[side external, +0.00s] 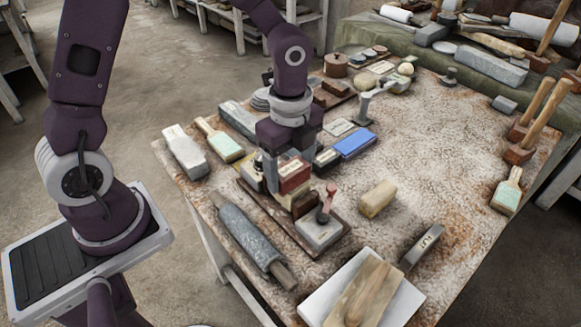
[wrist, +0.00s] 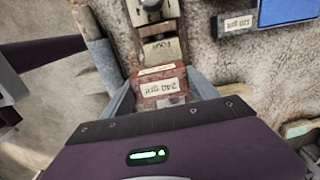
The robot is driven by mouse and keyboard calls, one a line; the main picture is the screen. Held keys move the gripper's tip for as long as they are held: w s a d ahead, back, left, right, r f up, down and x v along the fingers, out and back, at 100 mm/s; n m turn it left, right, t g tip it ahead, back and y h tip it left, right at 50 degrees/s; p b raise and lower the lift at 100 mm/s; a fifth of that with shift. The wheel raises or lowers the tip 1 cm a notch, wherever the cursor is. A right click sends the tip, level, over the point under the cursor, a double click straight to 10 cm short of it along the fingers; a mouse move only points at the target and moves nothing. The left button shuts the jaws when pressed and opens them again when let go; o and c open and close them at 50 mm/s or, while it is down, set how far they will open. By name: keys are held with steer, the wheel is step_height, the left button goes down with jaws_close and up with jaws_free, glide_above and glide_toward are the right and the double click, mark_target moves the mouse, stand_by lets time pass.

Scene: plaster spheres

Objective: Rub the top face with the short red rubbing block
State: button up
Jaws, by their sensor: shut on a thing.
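My gripper (side external: 291,160) points down over the left part of the worktable. It is shut on a short red block (side external: 294,176) with a pale label. In the wrist view the red block (wrist: 160,88) sits between the two fingers, its label reading "240 grit" upside down. The block is over a narrow brown wooden tray (side external: 340,236) of rubbing blocks; I cannot tell whether it still touches the tray. Which thing bears the top face to be rubbed is not clear.
A grey block with a red-handled tool (side external: 325,208) is at the tray's front end. A grey roller (side external: 248,236) lies left of it. A cream block (side external: 377,198), a blue block (side external: 354,143) and a white slab (side external: 405,302) lie around. The table's middle right is clear.

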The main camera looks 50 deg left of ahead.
steer(key=shift+f, duration=0.6)
steer(key=shift+s, duration=1.1)
steer(key=shift+w+r, duration=0.1)
steer(key=shift+w, duration=2.1)
